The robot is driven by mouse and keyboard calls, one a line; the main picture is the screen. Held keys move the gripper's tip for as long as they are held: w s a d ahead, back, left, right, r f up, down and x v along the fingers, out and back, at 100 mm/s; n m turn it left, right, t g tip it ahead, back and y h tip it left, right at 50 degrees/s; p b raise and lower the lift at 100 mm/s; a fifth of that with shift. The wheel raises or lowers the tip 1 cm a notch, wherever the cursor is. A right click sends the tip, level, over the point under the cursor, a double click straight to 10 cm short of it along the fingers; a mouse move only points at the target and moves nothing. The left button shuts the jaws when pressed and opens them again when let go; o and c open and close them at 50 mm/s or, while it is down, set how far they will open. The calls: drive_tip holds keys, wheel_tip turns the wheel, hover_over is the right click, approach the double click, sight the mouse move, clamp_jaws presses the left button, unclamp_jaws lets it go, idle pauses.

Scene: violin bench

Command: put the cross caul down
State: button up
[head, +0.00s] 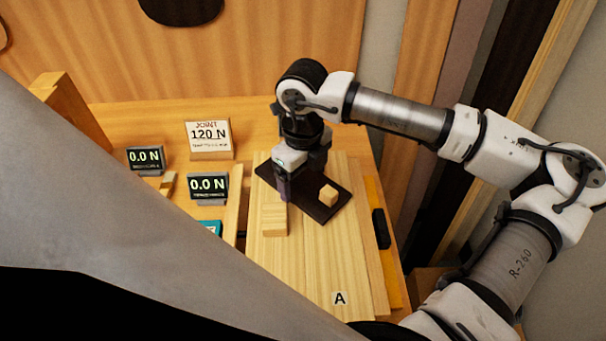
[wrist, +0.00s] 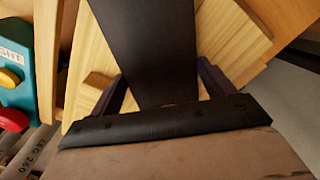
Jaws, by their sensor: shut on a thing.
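The cross caul, a flat dark board (head: 322,212), lies diagonally over two pale wooden plates (head: 325,262). My gripper (head: 300,190) points down over it and is shut on it. In the wrist view the caul (wrist: 155,45) runs as a black strip up from between my gripper's two dark fingers (wrist: 165,90). A small pale block (head: 328,196) shows at the caul's right part, apart from my fingers. Whether the caul touches the plates or hangs just above them cannot be told. My gripper hides part of it.
A larger pale block (head: 274,218) stands on the plates left of the caul. Two 0.0 N displays (head: 208,187) (head: 146,159) and a 120 N sign (head: 208,138) stand to the left. A black object (head: 380,228) sits at the right edge. The plates' front is clear near label A.

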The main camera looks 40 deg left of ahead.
drive_tip(key=shift+f, duration=0.25)
drive_tip(key=o, duration=1.1)
drive_tip(key=shift+r, duration=0.1)
wheel_tip(320, 180, up, 14)
drive_tip(key=b, duration=0.2)
drive_tip(key=shift+b, duration=0.4)
